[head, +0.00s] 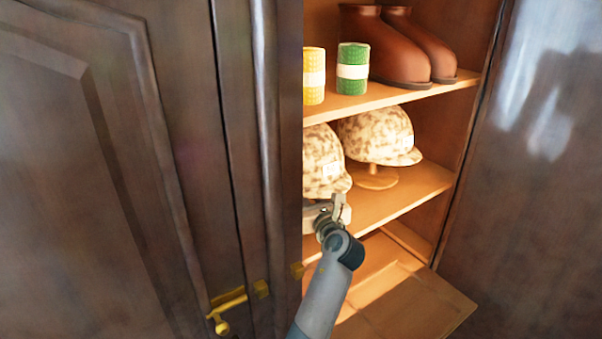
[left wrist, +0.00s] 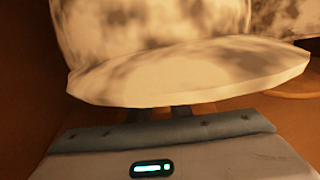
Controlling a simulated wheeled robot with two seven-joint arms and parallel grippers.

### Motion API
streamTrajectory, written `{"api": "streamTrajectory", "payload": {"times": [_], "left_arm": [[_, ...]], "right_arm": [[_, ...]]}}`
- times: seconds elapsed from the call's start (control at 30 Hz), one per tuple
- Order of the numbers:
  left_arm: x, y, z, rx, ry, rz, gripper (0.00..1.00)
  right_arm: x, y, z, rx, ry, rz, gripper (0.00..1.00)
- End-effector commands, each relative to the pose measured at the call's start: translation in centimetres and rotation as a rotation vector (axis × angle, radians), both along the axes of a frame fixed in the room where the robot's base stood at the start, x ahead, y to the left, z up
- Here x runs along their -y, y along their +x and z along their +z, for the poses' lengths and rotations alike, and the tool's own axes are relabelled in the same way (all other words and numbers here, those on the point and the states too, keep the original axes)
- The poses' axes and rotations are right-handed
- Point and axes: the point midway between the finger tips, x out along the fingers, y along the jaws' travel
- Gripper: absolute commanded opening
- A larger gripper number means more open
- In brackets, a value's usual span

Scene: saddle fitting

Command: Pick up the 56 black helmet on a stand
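Two tan-and-brown mottled helmets stand on the middle shelf of the open cabinet; neither looks black. The left helmet (head: 322,165) is partly cut off by the cabinet door. The right helmet (head: 378,136) sits on a round wooden stand (head: 375,178). My right gripper is out of view.
The upper shelf (head: 390,97) holds a yellow can (head: 314,76), a green can (head: 353,68) and brown boots (head: 395,50). A dark door (head: 130,150) with a brass handle (head: 228,305) stands close on the left; another door (head: 530,150) is on the right. The lower shelf looks empty.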

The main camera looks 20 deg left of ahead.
Motion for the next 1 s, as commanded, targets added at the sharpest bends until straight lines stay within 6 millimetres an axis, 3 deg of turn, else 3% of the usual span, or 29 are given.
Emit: {"api": "streamTrajectory", "payload": {"times": [0.23, 1.0], "left_arm": [[0.0, 0.0, 0.1, 0.001, 0.001, -0.001, 0.00], [0.1, 0.0, 0.1, 0.002, 0.000, -0.001, 0.00]], "right_arm": [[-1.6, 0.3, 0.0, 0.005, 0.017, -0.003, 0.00], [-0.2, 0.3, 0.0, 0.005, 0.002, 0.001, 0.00]]}}
